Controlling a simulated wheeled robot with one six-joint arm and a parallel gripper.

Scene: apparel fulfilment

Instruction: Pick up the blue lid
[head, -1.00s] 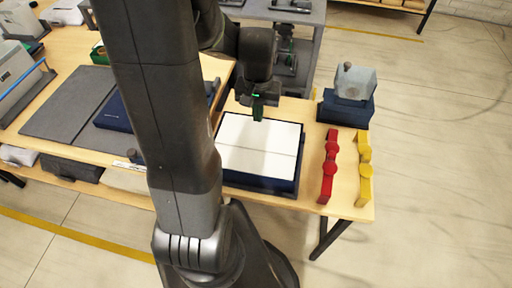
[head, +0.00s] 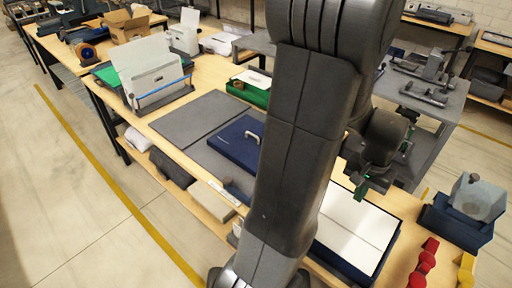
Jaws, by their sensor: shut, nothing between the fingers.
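The blue lid (head: 228,138) lies flat on a grey mat on the table, left of my arm, with a light handle (head: 252,136) on its top. My arm hides part of the area to its right. My gripper (head: 361,188) is right of my arm, above the far edge of a blue box with white contents (head: 355,224), well away from the lid. Its fingers look closed together and hold nothing.
The grey mat (head: 180,125) has bare room left of the lid. A grey-white machine (head: 150,70) and a green tray (head: 250,92) stand behind. Red (head: 424,262) and yellow (head: 466,268) pieces and a blue block with a grey top (head: 478,197) are at the right.

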